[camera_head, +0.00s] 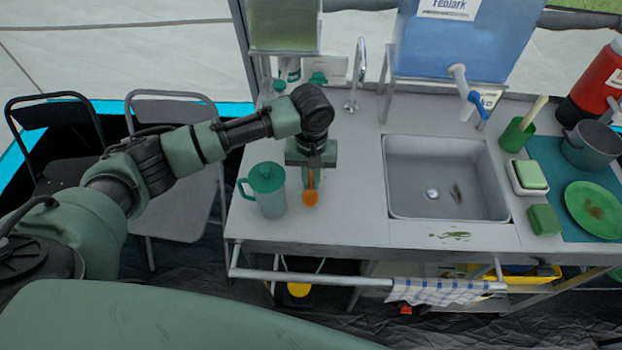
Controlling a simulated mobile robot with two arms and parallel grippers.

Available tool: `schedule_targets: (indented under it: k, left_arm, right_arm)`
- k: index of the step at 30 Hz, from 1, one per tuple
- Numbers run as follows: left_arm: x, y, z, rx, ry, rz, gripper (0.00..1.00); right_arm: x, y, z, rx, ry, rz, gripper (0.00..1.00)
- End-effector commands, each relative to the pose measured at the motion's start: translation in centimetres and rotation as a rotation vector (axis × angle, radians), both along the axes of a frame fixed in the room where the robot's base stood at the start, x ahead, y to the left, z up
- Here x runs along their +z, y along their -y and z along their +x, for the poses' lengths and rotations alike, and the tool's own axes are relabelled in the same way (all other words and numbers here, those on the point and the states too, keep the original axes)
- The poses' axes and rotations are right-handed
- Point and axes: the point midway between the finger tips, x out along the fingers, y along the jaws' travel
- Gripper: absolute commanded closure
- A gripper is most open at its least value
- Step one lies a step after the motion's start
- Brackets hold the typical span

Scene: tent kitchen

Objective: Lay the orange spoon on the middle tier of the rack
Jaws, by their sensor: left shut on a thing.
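My left gripper (311,178) is over the counter, to the left of the sink, pointing down. It is shut on the orange spoon (310,198), whose orange end shows below the fingers. The rest of the spoon is hidden by the gripper. I cannot tell whether the spoon touches the counter. I cannot make out a tiered rack in this view. My right gripper is not in view.
A green-lidded jug (268,195) stands close left of the spoon. The sink (450,148) is to the right, with a tap (355,75) behind. A sponge (543,220), green plate (595,208) and pot (588,148) are farther right. Bare counter lies between spoon and sink.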

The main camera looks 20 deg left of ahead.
Motion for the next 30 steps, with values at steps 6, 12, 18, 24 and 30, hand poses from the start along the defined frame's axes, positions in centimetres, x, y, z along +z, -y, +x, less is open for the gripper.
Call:
schedule_targets:
  k: [6, 12, 18, 24, 30]
  left_arm:
    - [-0.8, 0.0, 0.0, -0.001, 0.001, 0.0, 1.0]
    - [-0.9, 0.0, 0.0, 0.0, -0.001, 0.0, 1.0]
    - [-1.0, 0.0, 0.0, 0.0, 0.0, 0.0, 0.68]
    - [-0.9, 0.0, 0.0, 0.0, 0.0, 0.0, 0.68]
    - [0.5, 0.0, 0.1, 0.0, 0.003, -0.001, 0.68]
  right_arm:
    - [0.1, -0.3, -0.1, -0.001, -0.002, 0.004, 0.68]
    - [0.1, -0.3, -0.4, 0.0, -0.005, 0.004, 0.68]
    - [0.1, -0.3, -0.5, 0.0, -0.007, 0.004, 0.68]
    - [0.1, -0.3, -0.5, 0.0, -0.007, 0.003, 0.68]
    - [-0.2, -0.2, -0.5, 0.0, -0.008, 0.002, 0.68]
